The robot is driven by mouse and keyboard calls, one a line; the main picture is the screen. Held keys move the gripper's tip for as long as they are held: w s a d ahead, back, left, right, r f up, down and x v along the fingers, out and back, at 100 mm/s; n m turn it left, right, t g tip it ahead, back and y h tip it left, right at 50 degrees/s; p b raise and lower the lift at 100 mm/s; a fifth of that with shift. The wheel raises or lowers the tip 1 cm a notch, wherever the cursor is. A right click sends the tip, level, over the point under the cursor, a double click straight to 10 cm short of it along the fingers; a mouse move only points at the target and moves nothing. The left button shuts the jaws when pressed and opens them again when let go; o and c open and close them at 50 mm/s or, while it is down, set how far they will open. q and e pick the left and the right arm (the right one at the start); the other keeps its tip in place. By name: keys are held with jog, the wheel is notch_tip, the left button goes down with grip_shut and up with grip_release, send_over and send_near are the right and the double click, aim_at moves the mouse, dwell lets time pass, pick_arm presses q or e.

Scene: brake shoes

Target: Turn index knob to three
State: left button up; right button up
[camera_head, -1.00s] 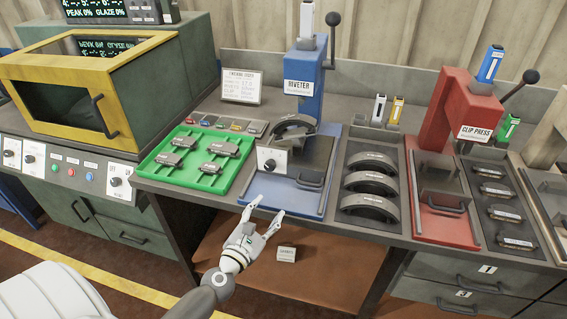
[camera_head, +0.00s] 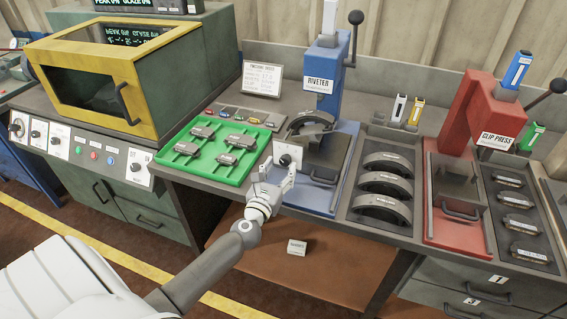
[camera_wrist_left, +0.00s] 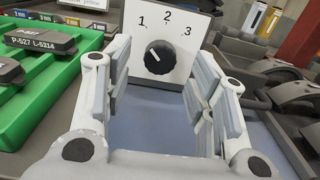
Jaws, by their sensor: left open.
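The index knob (camera_wrist_left: 159,57) is a round black dial on a white plate marked 1, 2 and 3. Its white pointer line aims up and left, toward the 1. In the head view the index knob (camera_head: 285,160) sits at the front left of the blue riveter (camera_head: 321,95). My left gripper (camera_head: 277,171) is open just in front of the plate. In the left wrist view my left gripper (camera_wrist_left: 163,85) has its fingers spread on either side of the knob, apart from it. My right gripper is not in view.
A green tray (camera_head: 196,172) with several brake pads lies left of the knob. Right of the riveter is a dark tray (camera_head: 357,207) of curved brake shoes, then the red clip press (camera_head: 482,120). A yellow-framed oven (camera_head: 128,60) stands at the left.

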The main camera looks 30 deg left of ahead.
aim_at(284, 163)
pick_arm(q)
jog(key=shift+x, duration=1.55)
jog(key=shift+c, duration=0.2)
jog(key=c, duration=1)
